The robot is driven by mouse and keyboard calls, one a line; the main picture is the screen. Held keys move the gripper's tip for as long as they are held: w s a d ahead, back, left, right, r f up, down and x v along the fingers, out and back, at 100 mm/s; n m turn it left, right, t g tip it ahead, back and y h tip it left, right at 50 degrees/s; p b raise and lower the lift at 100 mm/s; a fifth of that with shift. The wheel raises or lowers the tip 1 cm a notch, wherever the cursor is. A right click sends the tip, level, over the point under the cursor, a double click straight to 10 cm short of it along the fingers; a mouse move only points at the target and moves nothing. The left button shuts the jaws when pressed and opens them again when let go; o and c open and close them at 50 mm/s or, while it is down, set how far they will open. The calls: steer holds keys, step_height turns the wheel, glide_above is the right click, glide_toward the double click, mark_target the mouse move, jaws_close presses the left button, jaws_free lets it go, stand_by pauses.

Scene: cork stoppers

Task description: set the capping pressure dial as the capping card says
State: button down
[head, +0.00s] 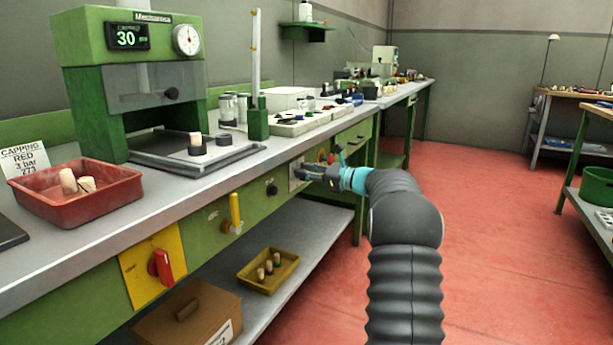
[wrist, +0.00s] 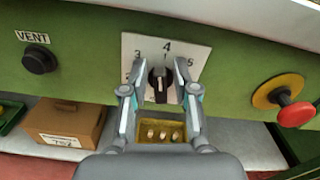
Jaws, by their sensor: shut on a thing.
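The capping pressure dial is a dark knob (wrist: 158,82) on a white plate (wrist: 185,48) on the green bench front. The plate shows 3, 4 and 5, with another figure partly hidden at left. The knob's pale mark points roughly up, toward 4; its exact angle is hard to tell. My gripper (wrist: 161,90) has its fingers on both sides of the knob and is shut on it. In the head view my gripper (head: 318,173) hides the knob.
A VENT knob (wrist: 40,60) is left of the dial, and a red button (wrist: 295,113) is right. A yellow lever (head: 235,210) and red switch (head: 160,266) sit further left. The capping machine (head: 90,40) displays 30.

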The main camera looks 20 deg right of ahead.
steer(key=shift+s+a+f+n+b, duration=0.1)
steer(key=shift+n+b, duration=0.95)
steer(key=shift+n, duration=0.2)
steer(key=shift+s+a+f+n+b, duration=0.1)
steer(key=shift+a+n+b, duration=0.05)
steer(key=shift+n+b, duration=1)
steer(key=shift+s+a+f+n+b, duration=0.1)
steer(key=shift+n+b, duration=0.85)
steer(key=shift+n, duration=0.35)
steer(key=c, duration=1.2)
jaws_free()
steer(key=shift+o, duration=0.2)
steer(key=v, duration=1.2)
